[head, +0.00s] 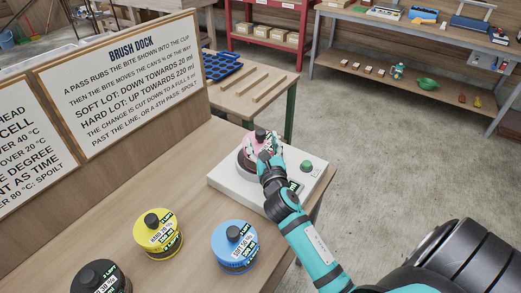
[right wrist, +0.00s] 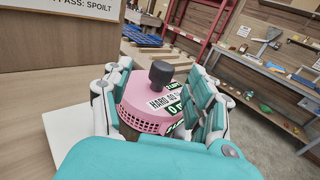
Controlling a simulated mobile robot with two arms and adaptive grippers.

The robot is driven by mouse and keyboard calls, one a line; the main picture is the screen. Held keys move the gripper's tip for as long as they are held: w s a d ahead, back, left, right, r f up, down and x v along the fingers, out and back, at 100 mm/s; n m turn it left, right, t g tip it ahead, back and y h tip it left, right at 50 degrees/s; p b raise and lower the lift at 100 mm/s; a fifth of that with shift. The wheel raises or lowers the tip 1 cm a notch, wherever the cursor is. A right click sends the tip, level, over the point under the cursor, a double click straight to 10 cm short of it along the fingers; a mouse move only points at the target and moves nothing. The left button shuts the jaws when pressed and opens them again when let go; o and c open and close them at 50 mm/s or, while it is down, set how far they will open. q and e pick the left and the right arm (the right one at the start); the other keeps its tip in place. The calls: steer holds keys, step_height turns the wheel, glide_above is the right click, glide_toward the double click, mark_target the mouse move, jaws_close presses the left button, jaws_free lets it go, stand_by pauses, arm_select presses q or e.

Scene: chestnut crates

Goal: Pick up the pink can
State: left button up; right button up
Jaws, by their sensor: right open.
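The pink can (head: 250,150) with a black knob on top stands upright on the white device (head: 225,185) at the right end of the bench. My right gripper (head: 264,148) is at the can in the head view, hiding part of it. In the right wrist view the can (right wrist: 140,94) is between the open fingers (right wrist: 155,98), with fingers on its left and right sides. Its label reads "HARD" in part. Whether the fingers touch it I cannot tell. My left gripper is not in view.
A yellow can (head: 160,240), a blue can (head: 236,250) and a black can (head: 98,279) stand on the bench left of the device. The device has a green button (head: 307,166). A sign board (head: 130,85) stands behind. Shelves (head: 400,75) stand across the open floor.

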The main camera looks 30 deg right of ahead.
mark_target(262, 136)
steer(key=shift+w, duration=0.2)
steer(key=shift+w+d, duration=0.3)
steer(key=p+x, duration=0.1)
steer(key=x, duration=0.2)
steer(key=shift+w+d+f, duration=0.2)
steer(key=shift+d, duration=0.1)
steer(key=shift+w+d, duration=0.15)
steer(key=shift+w, duration=0.25)
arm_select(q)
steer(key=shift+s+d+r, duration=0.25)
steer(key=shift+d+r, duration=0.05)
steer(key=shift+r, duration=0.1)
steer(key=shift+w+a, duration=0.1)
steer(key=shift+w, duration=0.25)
arm_select(e)
jaws_close()
steer(key=shift+f, duration=0.1)
